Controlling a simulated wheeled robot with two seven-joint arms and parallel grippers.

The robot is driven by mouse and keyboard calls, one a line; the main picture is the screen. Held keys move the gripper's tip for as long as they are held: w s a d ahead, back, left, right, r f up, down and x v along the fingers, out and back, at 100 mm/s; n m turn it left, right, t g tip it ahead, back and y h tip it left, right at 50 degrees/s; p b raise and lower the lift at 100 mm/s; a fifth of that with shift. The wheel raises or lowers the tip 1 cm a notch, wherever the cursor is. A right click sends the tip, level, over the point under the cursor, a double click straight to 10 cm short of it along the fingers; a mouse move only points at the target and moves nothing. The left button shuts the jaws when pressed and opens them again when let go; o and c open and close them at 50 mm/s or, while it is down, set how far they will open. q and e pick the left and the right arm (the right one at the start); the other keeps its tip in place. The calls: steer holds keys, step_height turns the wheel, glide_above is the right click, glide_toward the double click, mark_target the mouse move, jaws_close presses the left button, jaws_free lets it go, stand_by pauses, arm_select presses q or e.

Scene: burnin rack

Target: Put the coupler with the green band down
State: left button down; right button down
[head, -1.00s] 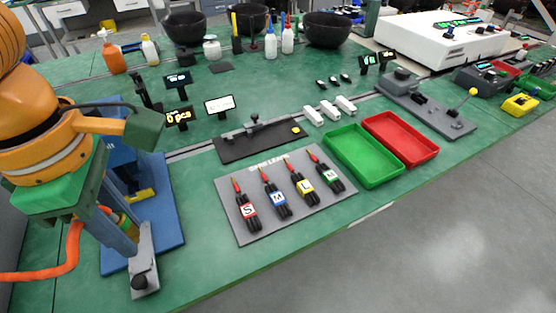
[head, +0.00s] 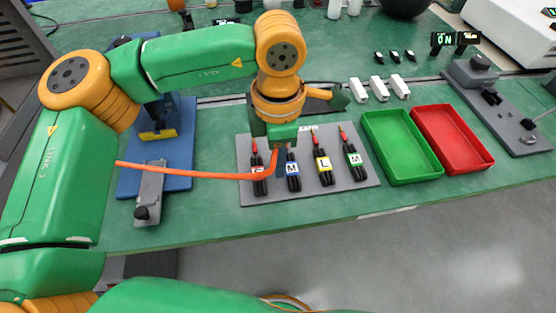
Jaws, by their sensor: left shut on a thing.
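An orange hose (head: 200,174) runs from the gripper towards the left. My right gripper is not in view.
A blue base (head: 184,150) with a grey lever part (head: 150,185) stands to the left. A green tray (head: 400,147) and a red tray (head: 452,138) stand right of the mat. White blocks (head: 378,88) lie behind. Bare green table shows between the blue base and the mat.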

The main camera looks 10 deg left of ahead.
arm_select(q)
step_height(320, 180, down, 3)
steer(key=shift+r, duration=0.2)
steer(key=c, duration=0.7)
jaws_free()
steer(key=shift+o, duration=0.2)
